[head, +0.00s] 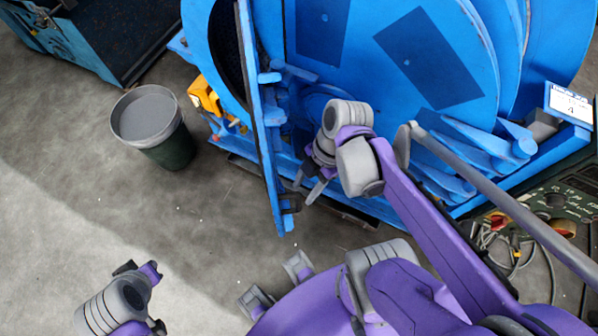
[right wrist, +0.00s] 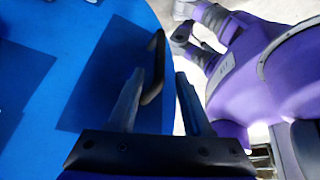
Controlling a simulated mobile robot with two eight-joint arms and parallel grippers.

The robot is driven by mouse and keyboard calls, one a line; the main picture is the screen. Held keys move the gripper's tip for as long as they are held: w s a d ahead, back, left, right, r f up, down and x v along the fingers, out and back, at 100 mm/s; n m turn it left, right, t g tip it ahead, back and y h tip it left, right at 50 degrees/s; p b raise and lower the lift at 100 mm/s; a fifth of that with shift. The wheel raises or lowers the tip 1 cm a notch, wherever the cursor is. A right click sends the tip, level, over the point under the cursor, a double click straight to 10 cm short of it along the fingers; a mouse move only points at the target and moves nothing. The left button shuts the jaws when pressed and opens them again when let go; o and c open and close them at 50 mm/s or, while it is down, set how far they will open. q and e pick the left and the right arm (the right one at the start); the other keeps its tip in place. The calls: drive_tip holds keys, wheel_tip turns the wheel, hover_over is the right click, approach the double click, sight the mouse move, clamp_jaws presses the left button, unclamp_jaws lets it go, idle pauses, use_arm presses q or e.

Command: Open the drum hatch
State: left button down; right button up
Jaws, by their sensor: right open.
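The blue drum blaster (head: 350,75) fills the upper right of the head view. A tall blue panel (head: 270,150) stands nearly edge-on at its left, beside a blue rim with a dark interior (head: 224,45). I cannot tell how far the hatch stands open. In the right wrist view a dark curved handle (right wrist: 155,68) stands on a blue face (right wrist: 55,45) with dark patches. My right gripper (right wrist: 160,100) is open, with the handle close to its left finger; I cannot tell whether they touch. In the head view the right gripper (head: 309,186) is beside the edge-on panel.
A grey-rimmed bin (head: 152,125) stands on the floor left of the machine. A blue container (head: 105,40) is at the upper left. Cables (head: 505,245) and a control panel (head: 558,200) lie at the right. The floor at lower left is mostly clear.

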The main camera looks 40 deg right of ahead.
use_arm(q)
drive_tip(key=shift+r, duration=0.35)
use_arm(e)
drive_tip(key=v, duration=0.2)
drive_tip(key=shift+d+r, duration=0.2)
drive_tip(key=shift+r, duration=0.1)
drive_tip(key=shift+s, duration=0.1)
